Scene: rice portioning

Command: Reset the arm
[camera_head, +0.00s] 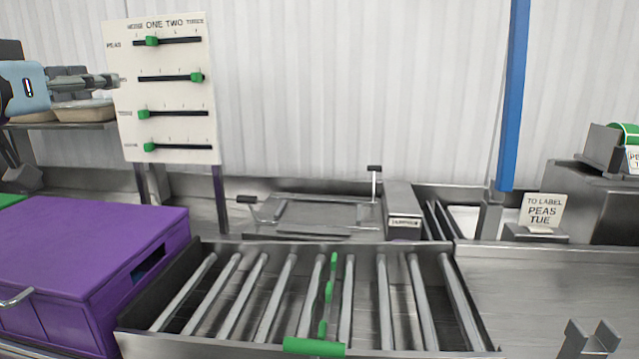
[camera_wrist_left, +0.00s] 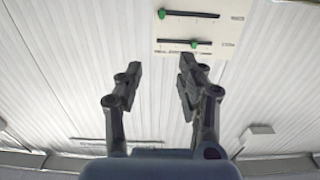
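My left gripper (camera_head: 108,81) is raised at the upper left in the head view, pointing right, close to the white slider panel (camera_head: 180,95). I cannot tell from the head view whether it touches the panel. In the left wrist view, the two dark fingers of my left gripper (camera_wrist_left: 160,78) stand apart with nothing between them. The panel's edge with two green sliders (camera_wrist_left: 198,42) shows beyond the right finger. My right gripper is not clearly visible.
A purple box (camera_head: 75,250) stands at lower left, beside a roller bed (camera_head: 300,300) with green parts. Behind are a steel scale-like frame (camera_head: 310,212) and a blue post (camera_head: 513,95). A "TO LABEL" sign (camera_head: 541,210) and a grey forked piece (camera_head: 590,338) are at right.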

